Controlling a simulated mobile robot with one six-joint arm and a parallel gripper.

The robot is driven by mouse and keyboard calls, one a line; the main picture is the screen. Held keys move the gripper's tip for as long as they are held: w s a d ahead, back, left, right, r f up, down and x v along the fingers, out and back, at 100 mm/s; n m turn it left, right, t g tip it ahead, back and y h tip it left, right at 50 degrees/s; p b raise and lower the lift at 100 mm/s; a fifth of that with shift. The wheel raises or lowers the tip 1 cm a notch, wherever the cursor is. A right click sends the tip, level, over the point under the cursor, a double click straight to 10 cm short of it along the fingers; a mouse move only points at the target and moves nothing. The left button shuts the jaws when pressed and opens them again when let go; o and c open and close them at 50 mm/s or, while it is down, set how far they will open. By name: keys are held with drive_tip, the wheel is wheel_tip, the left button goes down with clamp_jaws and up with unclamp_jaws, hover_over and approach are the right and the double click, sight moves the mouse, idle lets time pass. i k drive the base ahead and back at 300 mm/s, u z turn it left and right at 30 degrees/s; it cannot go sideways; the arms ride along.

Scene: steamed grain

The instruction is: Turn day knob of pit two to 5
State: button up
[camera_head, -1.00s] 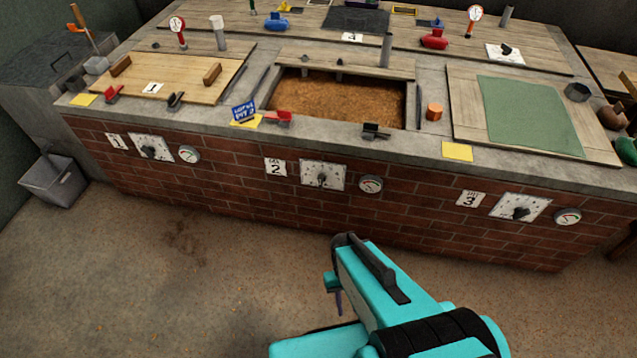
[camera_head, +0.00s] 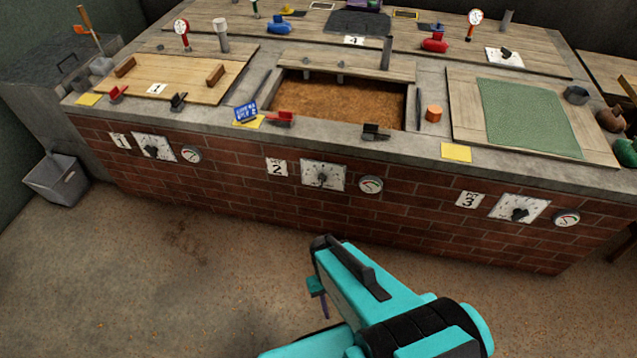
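The day knob of pit two (camera_head: 322,180) is a dark pointer knob on a white dial plate (camera_head: 338,168) on the brick front, right of the "2" label (camera_head: 276,167). Its pointer seems to point roughly downward; the dial's numbers are too small to read. My teal and black arm reaches in from the bottom, in front of and below the dial and apart from it. My gripper (camera_head: 318,275) seems to be at the arm's far left end, near a dark narrow part. Its fingers cannot be made out clearly.
A round gauge (camera_head: 370,184) sits right of the dial. Pit one's knob (camera_head: 154,151) and pit three's knob (camera_head: 519,214) are on the same brick wall. The open pit (camera_head: 340,98) holds brown grain. A grey bin (camera_head: 57,179) stands at left. The floor before the wall is clear.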

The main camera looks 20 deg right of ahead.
sight(321, 178)
drive_tip(key=u, duration=0.05)
drive_tip(key=k, duration=1.65)
drive_tip(key=u, duration=0.85)
drive_tip(key=i, duration=1)
